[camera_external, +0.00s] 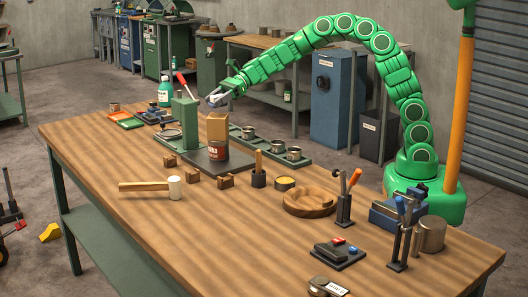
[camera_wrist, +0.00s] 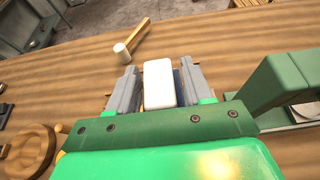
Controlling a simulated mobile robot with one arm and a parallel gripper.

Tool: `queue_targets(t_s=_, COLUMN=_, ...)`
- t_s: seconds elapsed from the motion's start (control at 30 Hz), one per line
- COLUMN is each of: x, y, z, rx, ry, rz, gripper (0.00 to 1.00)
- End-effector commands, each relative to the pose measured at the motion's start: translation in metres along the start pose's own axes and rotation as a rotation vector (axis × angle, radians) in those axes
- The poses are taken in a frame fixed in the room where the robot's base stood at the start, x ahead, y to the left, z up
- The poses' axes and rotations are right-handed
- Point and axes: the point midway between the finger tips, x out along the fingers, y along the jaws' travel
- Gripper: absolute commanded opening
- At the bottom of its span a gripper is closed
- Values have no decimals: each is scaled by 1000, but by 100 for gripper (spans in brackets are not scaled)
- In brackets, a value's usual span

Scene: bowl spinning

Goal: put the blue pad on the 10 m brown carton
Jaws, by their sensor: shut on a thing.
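My gripper (camera_external: 217,99) is up over the far part of the bench, just above and right of the green post. In the wrist view my gripper (camera_wrist: 160,85) is shut on a small block-like pad (camera_wrist: 160,84), white on its upper face with a blue side edge. I take this as the blue pad; it is too small to make out in the external view. A tan-brown upright block (camera_external: 217,125), possibly the brown carton, stands just below the gripper, behind a red-labelled can. No 10 m marking is readable. The pad is apart from it.
The green post (camera_external: 186,117) stands close left of the tan block; it also shows in the wrist view (camera_wrist: 280,80). The red-labelled can (camera_external: 217,151) and small brown blocks (camera_external: 193,175) are in front. A mallet (camera_external: 174,187) lies left. A wooden bowl (camera_external: 309,204) sits right.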

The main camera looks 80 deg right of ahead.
Motion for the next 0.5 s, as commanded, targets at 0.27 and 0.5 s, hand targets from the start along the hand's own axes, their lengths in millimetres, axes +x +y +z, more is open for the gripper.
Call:
queue_targets(t_s=0.27, x=14, y=-1, z=-29, rx=5, ry=0, rz=2, gripper=21)
queue_targets(t_s=0.5, x=14, y=-1, z=-30, rx=1, ry=0, rz=1, gripper=21)
